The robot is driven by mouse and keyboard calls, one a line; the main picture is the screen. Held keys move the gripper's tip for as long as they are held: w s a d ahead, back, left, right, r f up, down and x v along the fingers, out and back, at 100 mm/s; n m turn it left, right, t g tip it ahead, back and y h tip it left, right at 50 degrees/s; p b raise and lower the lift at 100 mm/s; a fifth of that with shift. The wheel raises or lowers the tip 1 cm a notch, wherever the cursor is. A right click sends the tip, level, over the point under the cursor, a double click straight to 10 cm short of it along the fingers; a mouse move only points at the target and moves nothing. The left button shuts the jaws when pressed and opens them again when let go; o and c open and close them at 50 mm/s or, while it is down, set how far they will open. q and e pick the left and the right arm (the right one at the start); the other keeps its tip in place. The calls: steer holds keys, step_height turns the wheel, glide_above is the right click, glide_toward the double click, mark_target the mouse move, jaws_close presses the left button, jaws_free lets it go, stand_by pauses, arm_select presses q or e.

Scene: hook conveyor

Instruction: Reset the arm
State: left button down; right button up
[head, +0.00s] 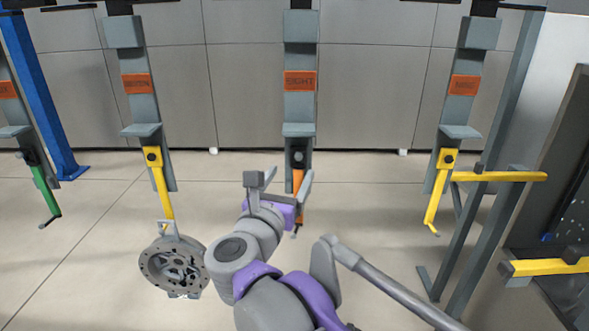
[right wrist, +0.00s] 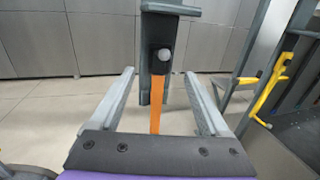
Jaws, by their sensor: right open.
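My right gripper (head: 280,184) is in the middle of the head view, open and with nothing between its fingers. In the right wrist view its two fingers (right wrist: 160,78) stand wide apart. Beyond it hangs an orange hook (head: 298,182) on the middle grey hanger (head: 300,105). The orange hook (right wrist: 158,105) shows between the fingers in the right wrist view, and I see no contact with it. A round grey metal part (head: 152,268) hangs at the lower end of the left yellow hook (head: 161,188), left of my right arm. My left gripper is not in view.
An empty yellow hook (head: 436,195) hangs at the right, near a grey stand (head: 487,235) with a yellow bar (head: 510,176). Another yellow bar (head: 550,266) is lower right. A green hook (head: 45,188) and blue post (head: 40,90) are at the left. Open floor lies between hangers.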

steer(key=v, duration=0.6)
steer(key=s+d+f+n+g+y, duration=0.25)
steer(key=f+n+y, duration=0.25)
steer(key=f+n, duration=0.7)
steer(key=s+d+f+n+g+y, duration=0.25)
steer(key=f+n+y, duration=0.3)
steer(key=n, duration=1.25)
steer(key=s+d+f+n+g+h, duration=0.2)
steer(key=s+d+f+n+g, duration=0.1)
steer(key=s+d+f, duration=0.4)
steer(key=s+d+f+n+g+h, duration=0.3)
steer(key=s+d+f+n, duration=0.3)
steer(key=f, duration=0.7)
steer(key=s+d+g, duration=0.1)
steer(key=s+d, duration=0.1)
steer(key=d, duration=0.1)
steer(key=shift+h, duration=0.35)
steer(key=shift+d, duration=0.15)
